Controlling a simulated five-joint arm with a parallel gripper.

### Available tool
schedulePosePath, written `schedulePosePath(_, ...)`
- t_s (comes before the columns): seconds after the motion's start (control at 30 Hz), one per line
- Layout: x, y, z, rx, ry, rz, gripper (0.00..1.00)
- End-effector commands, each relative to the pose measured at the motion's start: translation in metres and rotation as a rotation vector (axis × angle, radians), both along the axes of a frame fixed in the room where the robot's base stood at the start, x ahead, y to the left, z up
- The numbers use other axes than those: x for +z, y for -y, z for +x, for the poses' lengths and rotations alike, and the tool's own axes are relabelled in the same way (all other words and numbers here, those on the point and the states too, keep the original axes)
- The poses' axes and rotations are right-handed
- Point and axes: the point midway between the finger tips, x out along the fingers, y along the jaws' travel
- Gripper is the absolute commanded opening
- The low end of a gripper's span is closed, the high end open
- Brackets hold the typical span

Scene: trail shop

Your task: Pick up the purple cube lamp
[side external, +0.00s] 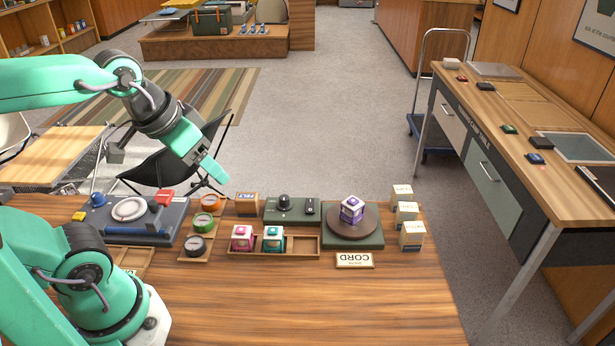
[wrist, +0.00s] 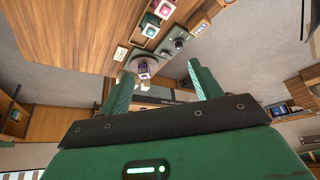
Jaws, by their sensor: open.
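The purple cube lamp (side external: 351,209), purple with pale faces, sits on a round brown disc (side external: 366,231) on a dark green base (side external: 334,240), at the right of the table. It also shows small in the wrist view (wrist: 144,69), beyond my left finger. My gripper (side external: 218,180) is raised above the left half of the table, to the left of the lamp and apart from it. In the wrist view my gripper (wrist: 160,82) has its two green fingers spread wide, with nothing held between them.
Pink (side external: 242,238) and teal (side external: 273,239) cube lamps stand in a wooden tray (side external: 303,252) left of the disc. A CORD sign (side external: 354,261) stands in front. Small white boxes (side external: 411,236) stand at the right. The front of the wooden table (side external: 300,310) is clear.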

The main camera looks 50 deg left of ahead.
Motion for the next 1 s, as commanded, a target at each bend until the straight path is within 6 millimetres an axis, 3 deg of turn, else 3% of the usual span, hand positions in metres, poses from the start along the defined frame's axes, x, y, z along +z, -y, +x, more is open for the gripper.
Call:
schedulePosePath(0.53,0.013,0.019,0.088,-0.009,-0.142,-0.016,0.64)
schedulePosePath(1.0,-0.012,0.046,0.174,-0.01,-0.271,-0.018,0.64)
